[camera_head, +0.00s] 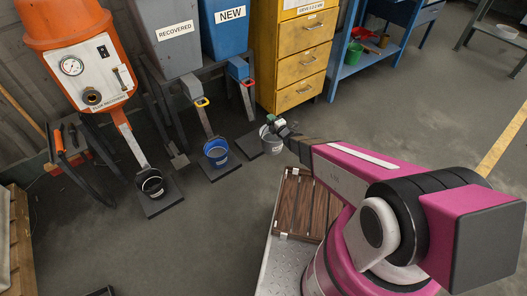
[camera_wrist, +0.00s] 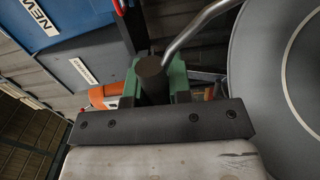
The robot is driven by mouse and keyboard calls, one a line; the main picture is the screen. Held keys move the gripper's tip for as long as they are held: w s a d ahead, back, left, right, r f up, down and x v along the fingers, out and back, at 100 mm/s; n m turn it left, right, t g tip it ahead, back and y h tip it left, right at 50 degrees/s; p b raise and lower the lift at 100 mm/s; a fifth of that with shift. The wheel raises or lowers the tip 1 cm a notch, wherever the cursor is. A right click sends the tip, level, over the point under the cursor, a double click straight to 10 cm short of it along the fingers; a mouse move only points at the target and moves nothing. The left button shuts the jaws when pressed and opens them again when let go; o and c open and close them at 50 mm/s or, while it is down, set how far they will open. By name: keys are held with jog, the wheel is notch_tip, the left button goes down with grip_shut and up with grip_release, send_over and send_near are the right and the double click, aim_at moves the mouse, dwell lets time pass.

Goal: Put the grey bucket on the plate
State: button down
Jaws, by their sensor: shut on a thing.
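The grey bucket (camera_head: 268,143) is in front of the yellow cabinet in the head view, below my gripper (camera_head: 276,122). In the wrist view my gripper (camera_wrist: 153,75) is shut on the dark round grip of the bucket's wire handle. A large grey disc of the bucket (camera_wrist: 285,75) fills the right side there. A dark flat plate (camera_head: 247,147) lies on the floor under and left of the bucket. The bucket overlaps its right part in the picture. I cannot tell whether the bucket touches the plate or hangs above it.
A blue bucket (camera_head: 215,150) and a black bucket (camera_head: 150,182) stand on similar plates to the left, below hoppers. A yellow drawer cabinet (camera_head: 297,50) stands close behind. A wooden slatted deck (camera_head: 304,207) is beneath my arm. The floor in front is mostly clear.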

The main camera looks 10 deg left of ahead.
jog(key=shift+s+a+f, duration=0.65)
jog(key=shift+a+f, duration=0.25)
jog(key=shift+f, duration=0.1)
jog(key=w+a+f, duration=0.5)
jog(key=w+f, duration=0.5)
jog(key=f, duration=0.1)
jog(key=shift+a+f+n+g+y, duration=0.15)
jog(key=shift+f+n+g+y, duration=0.05)
jog(key=shift+n+g+y, duration=0.1)
jog(key=shift+w+f, duration=0.1)
jog(key=shift+f, duration=0.05)
jog(key=c, duration=1)
grip_release()
jog(key=shift+c, duration=0.2)
